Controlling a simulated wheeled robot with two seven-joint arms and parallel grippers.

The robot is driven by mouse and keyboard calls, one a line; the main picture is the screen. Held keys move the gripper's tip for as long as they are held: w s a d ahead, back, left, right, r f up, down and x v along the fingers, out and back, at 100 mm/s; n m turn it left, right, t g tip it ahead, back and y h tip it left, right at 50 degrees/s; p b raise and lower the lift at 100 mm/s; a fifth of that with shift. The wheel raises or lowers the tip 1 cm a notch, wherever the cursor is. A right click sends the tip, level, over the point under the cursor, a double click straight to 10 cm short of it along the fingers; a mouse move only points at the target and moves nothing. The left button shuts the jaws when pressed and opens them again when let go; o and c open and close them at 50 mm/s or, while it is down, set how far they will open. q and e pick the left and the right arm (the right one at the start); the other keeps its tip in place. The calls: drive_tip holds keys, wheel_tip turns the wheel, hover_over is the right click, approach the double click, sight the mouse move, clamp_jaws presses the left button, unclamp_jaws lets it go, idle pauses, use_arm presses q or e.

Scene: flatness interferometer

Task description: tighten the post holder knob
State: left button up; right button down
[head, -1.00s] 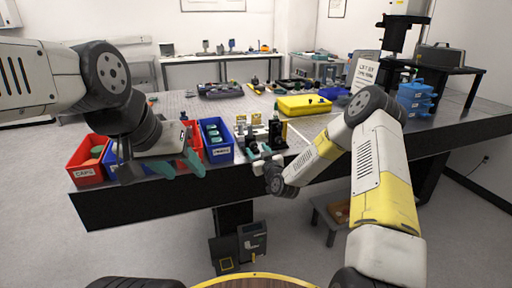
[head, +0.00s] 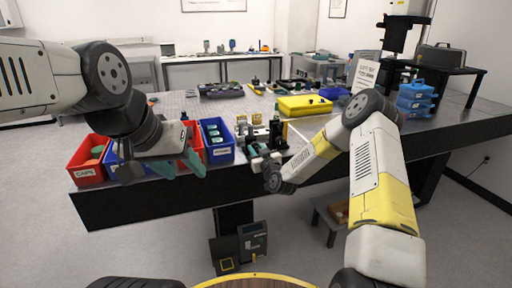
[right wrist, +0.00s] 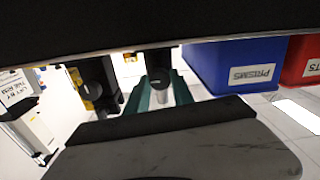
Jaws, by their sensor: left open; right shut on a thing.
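The post holder knob (right wrist: 161,92) is a small grey cylinder on the front of a black post holder (right wrist: 158,60) in the right wrist view. My right gripper (right wrist: 161,97) has its teal fingers on both sides of the knob and is shut on it. In the head view, my right gripper (head: 258,156) is at the table's front edge, before the black post holders (head: 275,133); the knob is too small to make out there. My left gripper (head: 182,166) is open and empty, with teal fingers, before the bins at the left.
A blue bin labelled PRISMS (right wrist: 232,84) and a red bin (right wrist: 305,62) stand close beside my right gripper. A red CAPS bin (head: 87,171) stands at the table's left end. A yellow case (head: 304,105) lies farther back. A second black post holder (right wrist: 98,80) stands beside the gripped one.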

drive_tip(key=shift+m, duration=0.3)
drive_tip(key=m, duration=0.3)
drive_tip(key=shift+m, duration=0.4)
drive_tip(key=m, duration=0.3)
drive_tip(key=shift+m, duration=0.4)
drive_tip(key=m, duration=0.4)
drive_tip(key=shift+f+m, duration=0.1)
drive_tip(key=shift+m, duration=0.2)
drive_tip(key=m, duration=0.4)
drive_tip(key=shift+h, duration=0.3)
drive_tip(key=shift+m, duration=0.3)
drive_tip(key=c, duration=1.1)
unclamp_jaws()
